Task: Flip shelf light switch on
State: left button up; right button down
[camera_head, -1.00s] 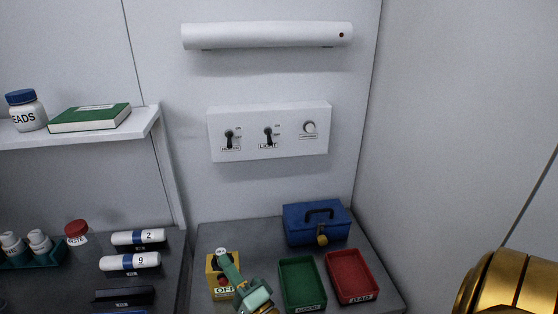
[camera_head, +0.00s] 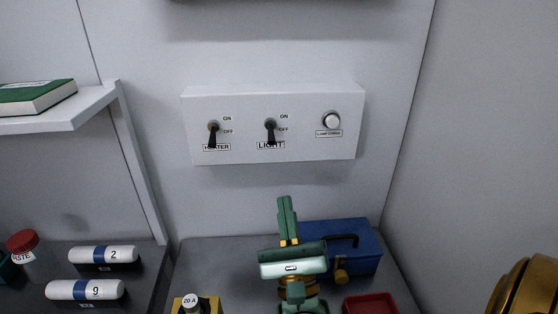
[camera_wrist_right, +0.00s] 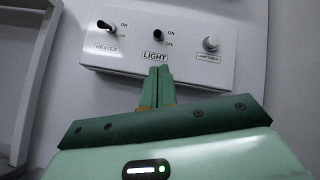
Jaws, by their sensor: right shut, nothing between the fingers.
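A white switch panel (camera_head: 272,95) is fixed to the wall, and its lower face also shows in the wrist view (camera_wrist_right: 195,70). Its middle switch, labelled LIGHT (camera_head: 270,133), has a black lever that hangs down, toward OFF; it also shows in the wrist view (camera_wrist_right: 158,36). My right gripper (camera_head: 285,203) is green and shut, fingers pointing up, with nothing between them. Its fingertips (camera_wrist_right: 159,72) appear just below the LIGHT label in the wrist view; I cannot tell whether they touch the panel. My left gripper is out of view.
The HEATER switch (camera_head: 213,133) is left of LIGHT, its lever also down. A round knob (camera_head: 331,120) is at the right. A blue toolbox (camera_head: 355,262) and a red tray (camera_head: 370,304) are below. A shelf (camera_head: 60,122) stands left. The wall around the panel is clear.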

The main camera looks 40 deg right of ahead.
jog(key=p, duration=0.2)
send_near(273, 128)
jog(key=w+d+r, duration=0.1)
jog(key=w, duration=0.2)
jog(key=shift+w+d+r, duration=0.3)
jog(key=shift+d+r, duration=0.1)
jog(key=shift+r, duration=0.25)
